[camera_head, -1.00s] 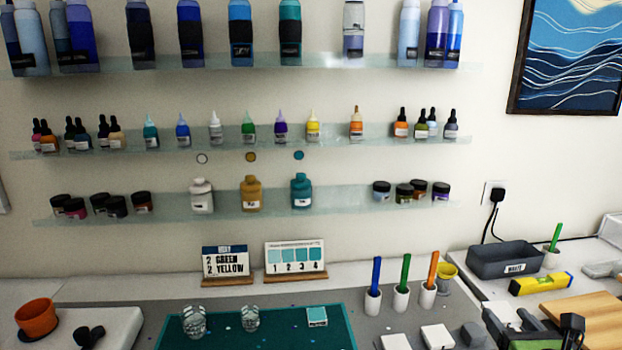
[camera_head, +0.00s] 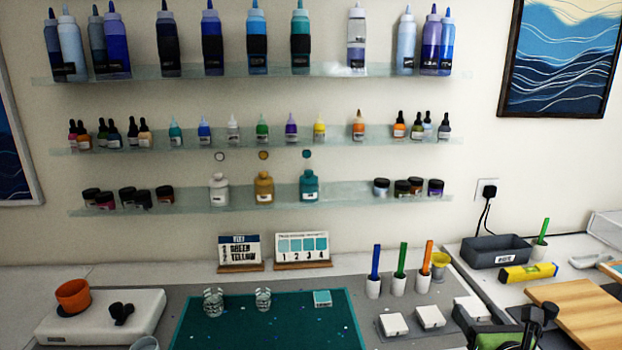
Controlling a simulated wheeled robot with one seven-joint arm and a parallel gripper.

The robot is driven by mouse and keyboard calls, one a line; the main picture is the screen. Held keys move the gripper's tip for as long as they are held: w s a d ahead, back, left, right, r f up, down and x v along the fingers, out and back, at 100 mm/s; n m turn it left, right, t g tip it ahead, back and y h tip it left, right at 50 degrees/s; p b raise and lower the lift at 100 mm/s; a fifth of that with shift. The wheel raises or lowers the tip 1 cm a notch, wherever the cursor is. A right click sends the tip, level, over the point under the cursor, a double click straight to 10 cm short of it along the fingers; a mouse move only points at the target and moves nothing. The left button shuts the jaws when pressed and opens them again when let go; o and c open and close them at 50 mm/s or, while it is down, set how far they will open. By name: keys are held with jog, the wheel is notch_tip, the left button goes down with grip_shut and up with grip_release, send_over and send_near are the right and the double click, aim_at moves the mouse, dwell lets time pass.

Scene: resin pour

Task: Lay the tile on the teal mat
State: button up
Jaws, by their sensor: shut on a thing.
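The teal mat (camera_head: 262,330) lies on the grey work surface at bottom centre, with clear cups (camera_head: 213,302) and a small teal-topped square (camera_head: 322,299) on it. White square tiles (camera_head: 430,317) sit in a row to the right of the mat. My gripper (camera_head: 480,318) is at bottom right, partly cut off by the lower edge. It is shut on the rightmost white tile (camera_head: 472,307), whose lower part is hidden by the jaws. I cannot tell whether this tile is clear of the surface.
Upright blue, green and orange sticks in white cups (camera_head: 398,286) stand behind the tiles, beside a yellow cup (camera_head: 439,265). A dark grey bin (camera_head: 496,251), yellow level (camera_head: 528,272) and wooden board (camera_head: 572,310) are at right. Small specks dot the mat; its middle looks otherwise clear.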

jog(key=w+a+y+p, duration=0.1)
jog(key=w+a+p, duration=0.1)
jog(key=a, duration=0.8)
jog(key=w+a+n+y+p, duration=0.1)
jog(key=w+a+p, duration=0.2)
jog(key=a, duration=0.8)
jog(key=shift+w+a+f, duration=0.25)
jog(key=shift+w+f, duration=0.2)
jog(key=shift+w, duration=0.55)
jog(key=shift+d, duration=0.1)
